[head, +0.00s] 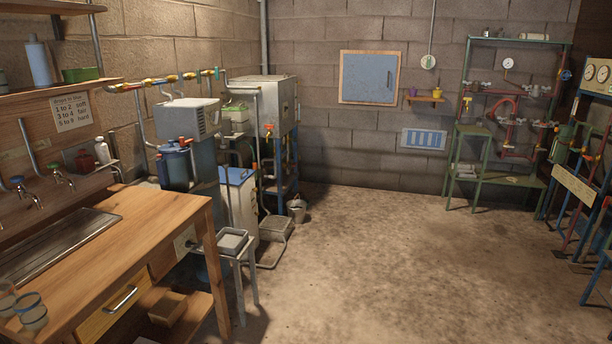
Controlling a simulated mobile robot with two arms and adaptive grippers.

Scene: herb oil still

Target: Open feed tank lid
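No label for a feed tank can be read. A grey box-shaped tank (282,99) stands high on a blue frame in the back left corner. Nearer, a pale grey vented box (190,114) sits above a grey-blue body, beside a blue round vessel (174,165). I cannot tell which of these is the feed tank. Neither of my grippers is in view.
A wooden workbench (160,215) with taps and cups fills the left. A small stool (234,241) holding a tray and a bucket (297,209) stand before the tanks. Green pipe racks (482,150) stand at the back right. The middle floor (390,260) is clear.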

